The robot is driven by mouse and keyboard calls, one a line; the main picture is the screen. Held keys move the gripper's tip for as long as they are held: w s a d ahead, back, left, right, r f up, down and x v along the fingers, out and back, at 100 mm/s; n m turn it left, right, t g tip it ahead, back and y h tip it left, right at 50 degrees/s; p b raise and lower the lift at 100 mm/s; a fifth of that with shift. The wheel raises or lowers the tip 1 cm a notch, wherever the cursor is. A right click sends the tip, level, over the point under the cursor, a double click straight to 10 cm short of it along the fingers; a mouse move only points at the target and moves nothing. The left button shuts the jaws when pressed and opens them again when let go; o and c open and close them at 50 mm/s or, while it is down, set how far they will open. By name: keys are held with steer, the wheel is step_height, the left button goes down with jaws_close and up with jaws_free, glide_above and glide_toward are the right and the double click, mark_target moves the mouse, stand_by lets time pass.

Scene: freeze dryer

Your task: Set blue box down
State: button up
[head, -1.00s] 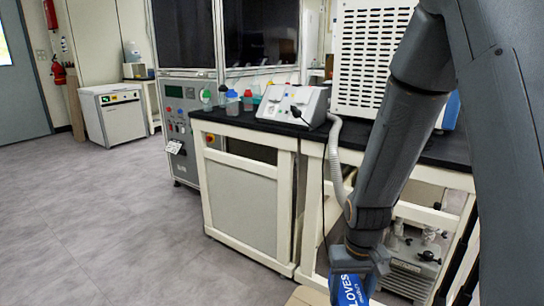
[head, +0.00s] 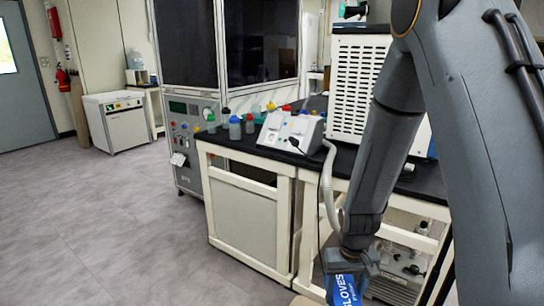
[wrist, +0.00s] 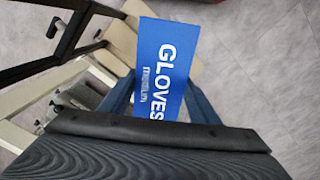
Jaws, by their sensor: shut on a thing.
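The blue box (wrist: 165,65) with white "GLOVES" lettering fills the middle of the wrist view. My gripper (wrist: 160,100) is shut on it, with a finger along each side. In the head view, the blue box (head: 345,290) shows at the bottom edge, below my gripper (head: 347,268), partly cut off by the frame. A beige surface (wrist: 120,40) lies under and beside the box in the wrist view. I cannot tell whether the box touches it.
A black-topped bench (head: 260,152) with bottles (head: 235,127) and a grey-white device (head: 291,130) stands behind my gripper. A pump-like unit (head: 395,275) sits under the bench. The grey floor (head: 110,230) at left is clear.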

mark_target(346, 295)
steer(key=shift+s+r+p, duration=0.2)
steer(key=shift+r+p, duration=0.75)
steer(key=shift+p, duration=0.4)
steer(key=shift+s+r+p, duration=0.15)
steer(key=shift+r+p, duration=0.85)
steer(key=shift+p, duration=0.4)
steer(key=shift+s+r+p, duration=0.2)
steer(key=shift+r+p, duration=0.75)
steer(key=shift+p, duration=0.4)
